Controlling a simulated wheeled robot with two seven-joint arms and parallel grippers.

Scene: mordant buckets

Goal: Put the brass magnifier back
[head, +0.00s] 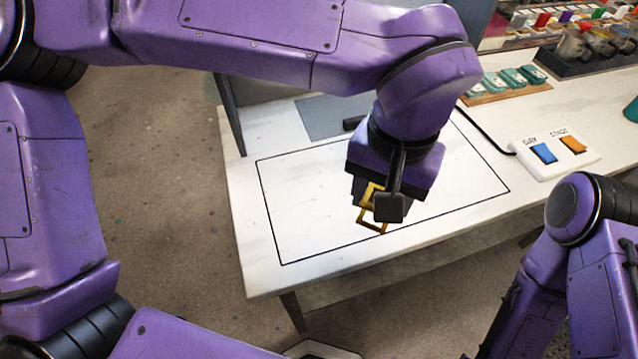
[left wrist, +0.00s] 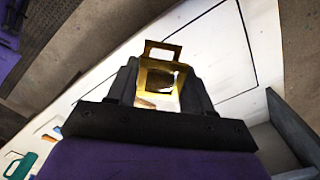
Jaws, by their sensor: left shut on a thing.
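The brass magnifier (head: 371,219) is a folding gold frame. My left gripper (head: 379,203) is shut on it, above the outlined rectangle on the white table (head: 253,262). In the left wrist view the magnifier (left wrist: 160,72) stands between the two dark fingers of the gripper (left wrist: 160,85), with its open square frame pointing away from the palm. I cannot tell whether it touches the table. The gripper hides part of it in the head view. My right arm shows at the lower right of the head view, but its gripper is out of view.
A grey-blue mat (head: 325,115) lies behind the left arm. A white switch box (head: 556,155) with a blue and an orange button sits to the right, its black cable running back. Several teal items on a wooden strip (head: 507,90) stand at the back. The outlined area is otherwise mostly clear.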

